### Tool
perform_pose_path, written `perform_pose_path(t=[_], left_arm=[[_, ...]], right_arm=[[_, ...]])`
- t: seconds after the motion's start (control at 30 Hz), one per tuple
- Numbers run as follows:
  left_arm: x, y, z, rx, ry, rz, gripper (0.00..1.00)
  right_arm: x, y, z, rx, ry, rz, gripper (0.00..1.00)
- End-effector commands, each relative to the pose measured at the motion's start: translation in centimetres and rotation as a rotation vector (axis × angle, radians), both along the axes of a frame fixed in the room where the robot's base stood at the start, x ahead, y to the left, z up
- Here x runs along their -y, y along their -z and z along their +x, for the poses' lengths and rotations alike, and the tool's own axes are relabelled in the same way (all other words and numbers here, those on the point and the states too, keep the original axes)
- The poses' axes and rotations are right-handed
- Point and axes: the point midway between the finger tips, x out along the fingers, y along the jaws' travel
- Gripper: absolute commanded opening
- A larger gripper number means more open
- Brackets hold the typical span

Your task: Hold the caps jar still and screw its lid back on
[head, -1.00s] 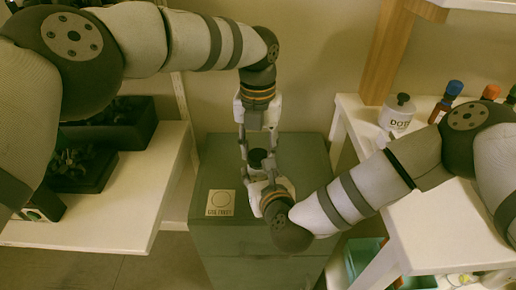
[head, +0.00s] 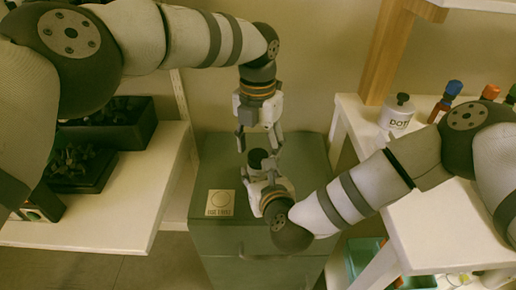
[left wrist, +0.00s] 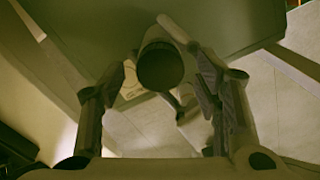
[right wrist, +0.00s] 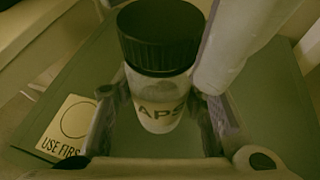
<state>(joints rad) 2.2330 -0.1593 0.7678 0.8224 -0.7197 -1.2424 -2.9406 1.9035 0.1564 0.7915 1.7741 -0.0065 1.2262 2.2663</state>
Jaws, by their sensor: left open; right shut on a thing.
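The caps jar (right wrist: 160,110) is a pale, upright jar with part of its label showing in the right wrist view. Its black ribbed lid (right wrist: 160,38) sits on top of it, level as far as I can see. I cannot tell how tight it is. In the head view the lid (head: 259,158) shows between my two grippers. My right gripper (head: 259,174) is shut on the jar's body from the near side. My left gripper (head: 259,143) is open above the lid, its fingers apart and empty. The left wrist view shows the dark lid top (left wrist: 160,66) between those fingers.
The jar is over a grey-green cabinet (head: 225,240), whose top carries a "use first" card (head: 220,203) to the left. A white bottle (head: 397,115) and colour-capped bottles stand on the right shelf. Dark plant trays (head: 85,168) are on the left shelf.

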Motion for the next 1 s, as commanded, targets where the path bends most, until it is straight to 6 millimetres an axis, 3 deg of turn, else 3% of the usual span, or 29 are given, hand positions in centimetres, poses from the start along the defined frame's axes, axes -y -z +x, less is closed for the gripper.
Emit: perform_pose_path(t=[0.27, 0.53, 0.63, 0.77, 1.0], left_arm=[[0.0, -3.8, 0.0, 0.002, 0.001, -0.001, 0.57], [0.0, -3.9, 0.0, 0.0, -0.002, -0.001, 0.54], [0.0, -4.0, 0.0, 0.0, -0.076, 0.0, 0.54], [0.0, -4.3, 0.0, -0.001, -0.416, 0.002, 0.54], [0.1, -5.1, 0.0, -0.001, -1.326, 0.006, 0.54]], right_arm=[[0.0, 0.0, 0.0, -0.001, 0.0, 0.0, 0.0], [0.0, 0.0, 0.0, 0.0, 0.0, 0.0, 0.0], [0.0, 0.0, 0.0, 0.0, 0.0, 0.0, 0.0], [0.0, 0.0, 0.0, 0.0, 0.0, 0.0, 0.0], [0.0, 0.0, 0.0, 0.0, 0.0, 0.0, 0.0]])
